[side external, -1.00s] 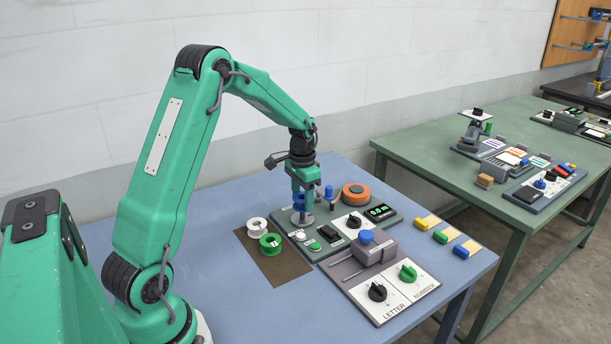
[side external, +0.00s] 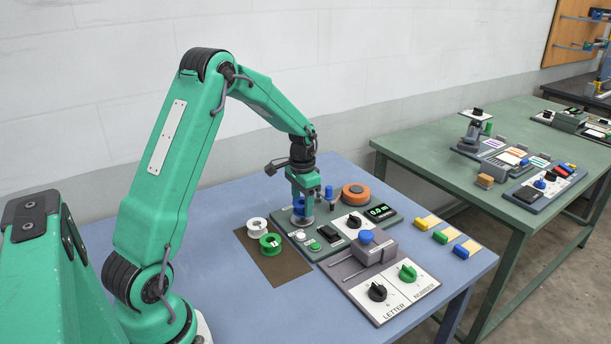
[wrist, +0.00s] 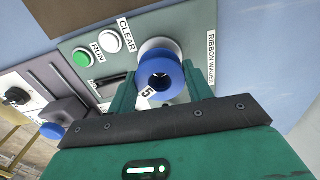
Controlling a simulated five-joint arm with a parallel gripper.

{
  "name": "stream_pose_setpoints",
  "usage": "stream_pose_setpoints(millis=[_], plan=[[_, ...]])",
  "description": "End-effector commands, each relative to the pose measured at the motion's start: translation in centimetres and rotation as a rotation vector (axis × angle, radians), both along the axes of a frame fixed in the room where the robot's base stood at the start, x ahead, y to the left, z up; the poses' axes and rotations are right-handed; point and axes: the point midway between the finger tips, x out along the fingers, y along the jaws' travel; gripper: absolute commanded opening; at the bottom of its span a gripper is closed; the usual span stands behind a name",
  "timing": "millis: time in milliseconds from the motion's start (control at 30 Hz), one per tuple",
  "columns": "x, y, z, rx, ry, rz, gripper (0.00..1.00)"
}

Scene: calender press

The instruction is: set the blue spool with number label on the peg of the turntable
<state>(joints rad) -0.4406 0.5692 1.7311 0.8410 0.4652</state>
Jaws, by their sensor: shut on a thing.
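The blue spool (wrist: 160,78) shows in the wrist view with a white label reading 5 and a dark centre hole. My gripper (wrist: 162,88) is shut on it, one finger on each side. In the side view my gripper (side external: 303,205) holds the spool (side external: 299,210) upright, low over the turntable (side external: 302,222). The pale turntable disc (wrist: 155,45) shows just past the spool in the wrist view. The peg is hidden by the spool, so I cannot tell whether the spool is around it or touches the disc.
A white spool (side external: 258,228) and a green spool (side external: 270,243) stand on a brown mat (side external: 280,268). A blue-topped post (side external: 329,195) is close right.

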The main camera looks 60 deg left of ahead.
Motion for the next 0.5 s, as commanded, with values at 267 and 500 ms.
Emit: stream_pose_setpoints(millis=[267,500], plan=[[0.0,0.0,-0.04,0.0,0.0,0.0,0.28],[-0.02,-0.01,-0.5,0.0,0.001,0.0,0.28]])
